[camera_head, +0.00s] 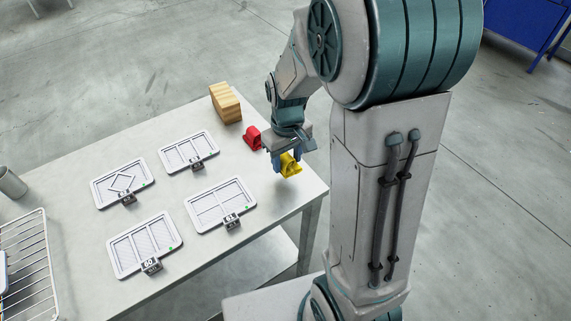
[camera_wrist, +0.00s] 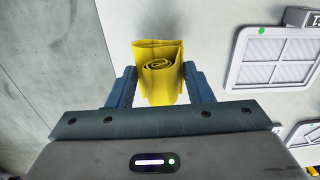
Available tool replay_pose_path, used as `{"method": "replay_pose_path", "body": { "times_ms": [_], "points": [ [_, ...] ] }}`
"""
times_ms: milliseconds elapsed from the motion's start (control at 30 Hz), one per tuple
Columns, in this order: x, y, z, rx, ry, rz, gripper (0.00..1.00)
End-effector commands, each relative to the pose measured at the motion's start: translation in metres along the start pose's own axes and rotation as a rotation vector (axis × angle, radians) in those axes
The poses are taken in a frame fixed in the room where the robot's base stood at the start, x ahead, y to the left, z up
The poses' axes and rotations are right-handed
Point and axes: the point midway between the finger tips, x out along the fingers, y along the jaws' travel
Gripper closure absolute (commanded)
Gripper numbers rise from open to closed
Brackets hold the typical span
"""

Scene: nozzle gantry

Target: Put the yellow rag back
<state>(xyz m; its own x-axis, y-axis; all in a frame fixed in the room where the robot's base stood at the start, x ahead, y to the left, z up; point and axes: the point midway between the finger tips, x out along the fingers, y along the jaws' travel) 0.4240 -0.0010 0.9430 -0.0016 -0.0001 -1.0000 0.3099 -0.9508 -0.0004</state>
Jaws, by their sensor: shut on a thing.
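The yellow rag (camera_head: 290,166) is a rolled cloth at the right end of the table. My gripper (camera_head: 285,155) points down over the table there and is shut on the rag. In the wrist view the rag (camera_wrist: 160,72) sits between the two blue fingers of my gripper (camera_wrist: 159,88), with its spiral end showing. I cannot tell whether the rag touches the table. A red rolled rag (camera_head: 252,138) lies just left of my gripper, beside the wooden block.
The grey table (camera_head: 85,165) carries a wooden block (camera_head: 226,103) at the back and several white framed panels (camera_head: 221,205) with small number tags. A wire rack (camera_head: 25,255) and a metal cup (camera_head: 11,183) stand at the left. The right table edge is close to my gripper.

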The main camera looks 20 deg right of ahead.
Motion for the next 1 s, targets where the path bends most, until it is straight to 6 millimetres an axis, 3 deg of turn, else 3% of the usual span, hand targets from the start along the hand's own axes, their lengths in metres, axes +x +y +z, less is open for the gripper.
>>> {"method": "replay_pose_path", "body": {
  "times_ms": [167, 433, 867, 900, 967, 1000],
  "points": [
    [0.007, 0.002, -0.007, 0.0, -0.001, 0.0, 0.78],
    [0.041, 0.001, -0.006, 0.001, -0.002, -0.001, 0.78],
    [0.049, 0.002, -0.007, 0.001, 0.001, 0.0, 0.78],
    [0.049, 0.002, -0.007, 0.001, 0.001, 0.0, 0.48],
    [0.048, 0.002, -0.007, 0.001, 0.001, 0.0, 0.32],
    [0.048, 0.002, -0.007, 0.001, 0.001, 0.0, 0.32]
  ]
}}
